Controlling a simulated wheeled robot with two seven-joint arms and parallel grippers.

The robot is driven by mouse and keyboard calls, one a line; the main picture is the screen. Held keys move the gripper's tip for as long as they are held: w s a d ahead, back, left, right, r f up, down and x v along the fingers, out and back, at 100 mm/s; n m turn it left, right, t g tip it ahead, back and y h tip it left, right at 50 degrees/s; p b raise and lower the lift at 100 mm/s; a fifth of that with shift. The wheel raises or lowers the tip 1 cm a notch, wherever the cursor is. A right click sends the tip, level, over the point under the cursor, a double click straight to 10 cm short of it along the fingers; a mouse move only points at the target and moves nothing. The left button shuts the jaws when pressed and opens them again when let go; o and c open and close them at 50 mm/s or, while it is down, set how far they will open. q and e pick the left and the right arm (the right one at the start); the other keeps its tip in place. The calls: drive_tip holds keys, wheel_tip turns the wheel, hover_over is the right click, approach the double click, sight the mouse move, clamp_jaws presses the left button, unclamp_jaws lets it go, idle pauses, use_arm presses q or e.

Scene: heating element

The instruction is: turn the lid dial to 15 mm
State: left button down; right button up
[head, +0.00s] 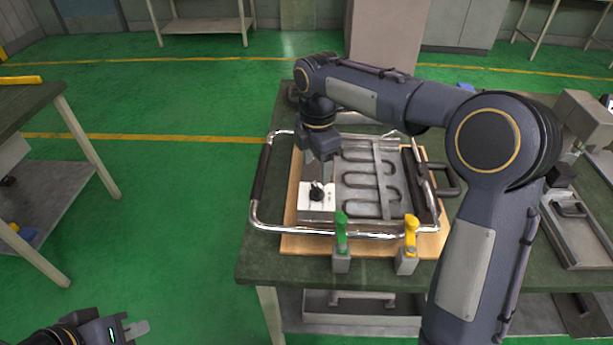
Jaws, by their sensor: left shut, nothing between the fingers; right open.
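The dial (317,191) is a small black knob on a white plate (306,202) at the left of the metal heating element unit (352,208). My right gripper (320,181) points down right over the dial, its fingers apart and close to the knob; I cannot tell whether they touch it. The dial's markings are too small to read. My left gripper (136,328) is low at the left, over the floor, shut and empty, far from the unit. A serpentine heating tube (368,183) shows beside the plate.
The unit lies on a wooden board (290,244) on a dark green table (258,262), with a metal rail (262,222) around it. A green-handled clamp (341,235) and a yellow-handled one (410,236) stand at the front. My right arm hides much of the table's right part.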

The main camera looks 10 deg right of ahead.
sight(317, 187)
wheel_tip(317, 187, down, 7)
drive_tip(key=shift+s+d+r, duration=0.1)
drive_tip(key=shift+r, duration=0.05)
drive_tip(key=c, duration=1)
drive_tip(key=shift+r, duration=0.1)
